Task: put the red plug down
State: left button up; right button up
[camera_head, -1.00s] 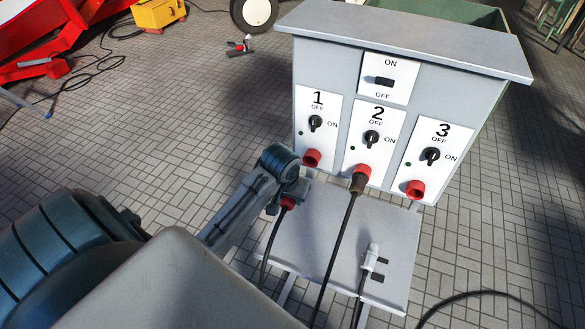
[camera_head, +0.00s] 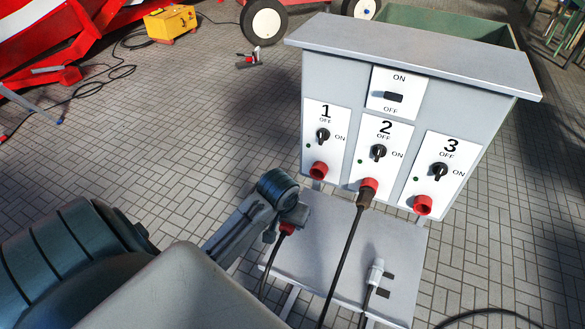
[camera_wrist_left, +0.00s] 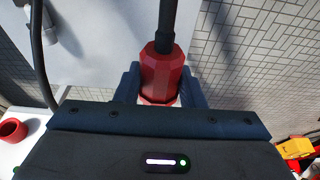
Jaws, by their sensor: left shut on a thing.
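The red plug (camera_head: 286,228) with its black cable is in my left gripper (camera_head: 277,236), over the left part of the grey shelf (camera_head: 335,245) below the switch box. In the left wrist view the red plug (camera_wrist_left: 162,74) sits between the two fingers of my left gripper (camera_wrist_left: 163,88), which is shut on it. Its cable leads away from the gripper. I cannot tell whether the plug touches the shelf. My right gripper is not in view.
The grey switch box (camera_head: 340,80) has three red sockets. A white plug (camera_head: 376,272) stands on the shelf's right. Sockets 1 (camera_head: 318,170) and 3 (camera_head: 422,205) are empty.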

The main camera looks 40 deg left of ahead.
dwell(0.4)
pick_arm(q)
jog(key=shift+d+f+b, duration=0.15)
jog(key=shift+f+b, duration=0.2)
jog(key=shift+f, duration=0.05)
jog(key=s+d+f+m+h+b, duration=0.2)
jog(key=s+d+f+m+b, duration=0.1)
jog(key=d+f+m+b, duration=0.3)
jog(key=m+g+h+b, duration=0.1)
jog(key=m+g+b, duration=0.1)
jog(key=m, duration=0.6)
send_over(309, 247)
jog(key=s, duration=0.1)
notch_tip(309, 247, down, 8)
jog(key=shift+a+r, duration=0.15)
jog(key=shift+r, duration=0.1)
jog(key=shift+w+a+f, duration=0.1)
jog(key=shift+w+a, duration=0.05)
jog(key=shift+w, duration=0.05)
jog(key=x, duration=0.1)
jog(key=p, duration=0.1)
jog(key=x, duration=0.1)
jog(key=shift+s+a+f+p, duration=0.1)
jog(key=shift+a+f+p, duration=0.1)
jog(key=shift+f+p, duration=0.2)
jog(key=shift+f, duration=0.4)
jog(key=shift+f, duration=0.15)
